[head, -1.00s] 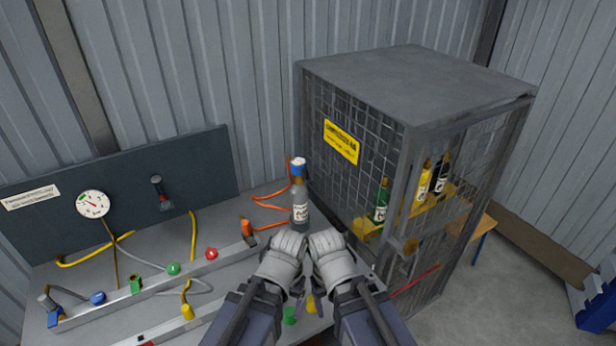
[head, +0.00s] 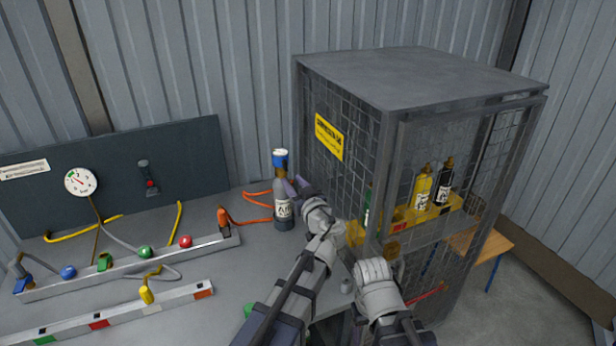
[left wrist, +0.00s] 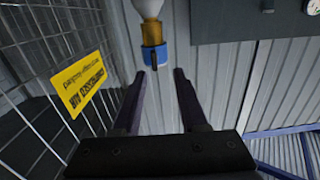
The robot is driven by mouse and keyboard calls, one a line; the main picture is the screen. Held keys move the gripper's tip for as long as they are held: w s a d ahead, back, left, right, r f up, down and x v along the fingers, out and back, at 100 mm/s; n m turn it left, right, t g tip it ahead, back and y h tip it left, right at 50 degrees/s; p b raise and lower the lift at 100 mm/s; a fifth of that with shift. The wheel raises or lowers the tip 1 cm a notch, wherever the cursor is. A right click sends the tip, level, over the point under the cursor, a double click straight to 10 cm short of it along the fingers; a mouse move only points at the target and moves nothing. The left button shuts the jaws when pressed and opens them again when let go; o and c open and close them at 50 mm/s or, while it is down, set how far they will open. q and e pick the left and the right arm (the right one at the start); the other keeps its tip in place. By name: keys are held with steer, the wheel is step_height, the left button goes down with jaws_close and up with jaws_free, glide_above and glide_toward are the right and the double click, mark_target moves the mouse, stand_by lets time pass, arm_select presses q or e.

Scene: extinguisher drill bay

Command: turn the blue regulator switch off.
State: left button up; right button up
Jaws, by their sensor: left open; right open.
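A grey bottle (head: 283,205) with a blue cap (head: 280,158) stands upright at the bench's right end. In the left wrist view its blue collar (left wrist: 153,57) and brass neck appear just beyond my fingertips. My left gripper (head: 297,188) is open, its fingers beside the bottle's upper part; contact is unclear. It also shows in the left wrist view (left wrist: 159,72). A round blue knob (head: 68,272) sits at the left of the back rail. I cannot tell which blue part is the regulator switch. My right gripper (head: 372,268) is near the cage front, its fingers mostly hidden.
A wire-mesh cage (head: 430,82) stands right of the bench, with yellow (head: 422,190) and black (head: 444,185) bottles on its shelf. A dark panel (head: 205,160) carries a gauge (head: 81,182) and lever (head: 148,175). Rails, coloured knobs and hoses occupy the bench's left.

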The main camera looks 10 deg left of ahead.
mark_target(287, 166)
arm_select(q)
steer(key=shift+t, duration=0.3)
steer(key=shift+w+d+r+x, duration=0.1)
steer(key=shift+x, duration=1.2)
steer(key=shift+w+d+r+x, duration=0.1)
steer(key=shift+d+x, duration=0.05)
steer(key=shift+x, duration=1.15)
steer(key=shift+w+d+r+x, duration=0.1)
steer(key=shift+x, duration=1.2)
steer(key=shift+c, duration=0.4)
jaws_close()
